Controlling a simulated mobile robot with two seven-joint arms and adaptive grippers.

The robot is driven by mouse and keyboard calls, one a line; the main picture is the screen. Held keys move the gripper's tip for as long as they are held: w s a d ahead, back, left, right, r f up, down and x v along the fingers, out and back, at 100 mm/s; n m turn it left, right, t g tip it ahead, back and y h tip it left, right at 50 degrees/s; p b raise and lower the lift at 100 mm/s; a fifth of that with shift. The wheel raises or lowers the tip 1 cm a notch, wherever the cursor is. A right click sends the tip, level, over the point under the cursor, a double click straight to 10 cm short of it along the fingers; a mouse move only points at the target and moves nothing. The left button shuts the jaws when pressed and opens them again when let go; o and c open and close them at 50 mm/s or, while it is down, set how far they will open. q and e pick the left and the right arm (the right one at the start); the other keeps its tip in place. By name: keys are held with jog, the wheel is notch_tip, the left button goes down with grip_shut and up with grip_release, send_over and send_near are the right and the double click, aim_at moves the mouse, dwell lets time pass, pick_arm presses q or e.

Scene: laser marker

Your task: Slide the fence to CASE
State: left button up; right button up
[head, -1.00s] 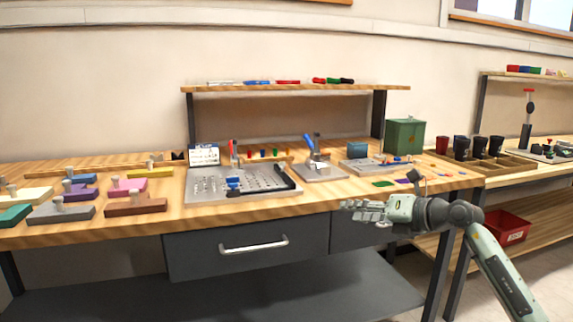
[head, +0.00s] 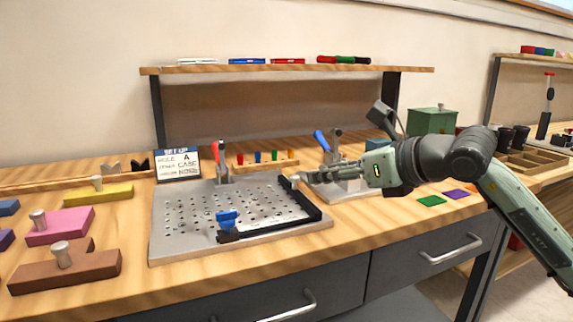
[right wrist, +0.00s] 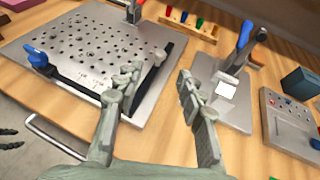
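A grey perforated plate (head: 180,243) lies on the bench; it also shows in the right wrist view (right wrist: 45,35). A black L-shaped rail (head: 308,208), seemingly the fence, runs along its front and right edges. A blue knob (head: 228,219) sits at the rail's left front end; it shows in the right wrist view (right wrist: 36,57). My right gripper (head: 299,179) is near the rail's far right end. Its fingers (right wrist: 158,80) are open and empty. A dark finger-like shape (right wrist: 10,138), probably my left gripper, shows at the left edge.
A red-handled clamp (head: 222,160) stands at the plate's back. A blue-handled press (head: 335,150) stands just right of the plate, close to my right gripper. Coloured blocks (head: 62,225) lie at the left. The bench front is mostly clear.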

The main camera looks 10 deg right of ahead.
aim_at(295, 176)
jog(key=shift+w+a, duration=0.25)
jog(key=shift+w, duration=0.3)
pick_arm(q)
jog(key=shift+p+x, duration=0.6)
jog(key=shift+x, duration=0.75)
pick_arm(e)
jog(key=shift+x, duration=3.5)
pick_arm(q)
jog(key=shift+s+d, duration=0.1)
jog(key=shift+d, duration=0.1)
pick_arm(e)
grip_shut()
